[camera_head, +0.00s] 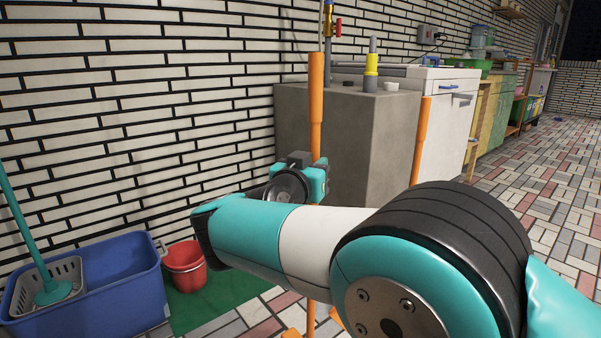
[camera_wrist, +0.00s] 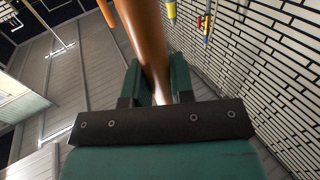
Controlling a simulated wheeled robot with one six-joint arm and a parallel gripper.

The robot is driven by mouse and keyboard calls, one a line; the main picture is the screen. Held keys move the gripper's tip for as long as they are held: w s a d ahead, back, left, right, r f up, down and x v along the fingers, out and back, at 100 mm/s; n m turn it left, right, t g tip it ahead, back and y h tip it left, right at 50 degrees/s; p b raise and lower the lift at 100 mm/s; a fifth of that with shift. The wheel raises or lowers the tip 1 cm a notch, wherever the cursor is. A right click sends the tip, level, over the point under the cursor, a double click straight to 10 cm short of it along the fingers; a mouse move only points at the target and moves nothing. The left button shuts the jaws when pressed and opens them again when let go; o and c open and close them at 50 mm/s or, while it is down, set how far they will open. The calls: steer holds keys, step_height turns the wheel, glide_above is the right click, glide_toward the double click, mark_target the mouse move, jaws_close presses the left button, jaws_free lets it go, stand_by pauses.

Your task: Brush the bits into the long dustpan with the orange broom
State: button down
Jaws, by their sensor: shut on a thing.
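My gripper (camera_head: 308,178) is shut on an upright orange handle (camera_head: 316,100), which I take to be the orange broom's. In the wrist view this handle (camera_wrist: 148,38) runs up between the two fingers (camera_wrist: 157,84). The handle also shows below my arm, near the bottom edge, with small orange parts beside it; the broom's head is not clearly seen. A second orange handle (camera_head: 420,140) leans to the right, partly behind my arm; it may belong to the long dustpan, whose pan is hidden. The bits are not in view.
A blue mop bucket (camera_head: 120,270) with a teal-handled mop and a red bucket (camera_head: 184,265) on a green mat stand at left by the brick wall. A concrete block (camera_head: 365,135) and white cabinet (camera_head: 445,120) stand behind my gripper. Tiled floor is open at right.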

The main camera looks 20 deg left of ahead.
steer(key=w+d+p, duration=0.3)
steer(key=w+d, duration=0.5)
steer(key=w, duration=0.4)
steer(key=w+d+p, duration=0.2)
steer(key=w+d, duration=0.7)
steer(key=w, duration=0.2)
step_height(320, 180, up, 6)
steer(key=p, duration=0.3)
steer(key=shift+a+r, duration=0.2)
steer(key=shift+a, duration=0.1)
stand_by(0.3)
stand_by(0.7)
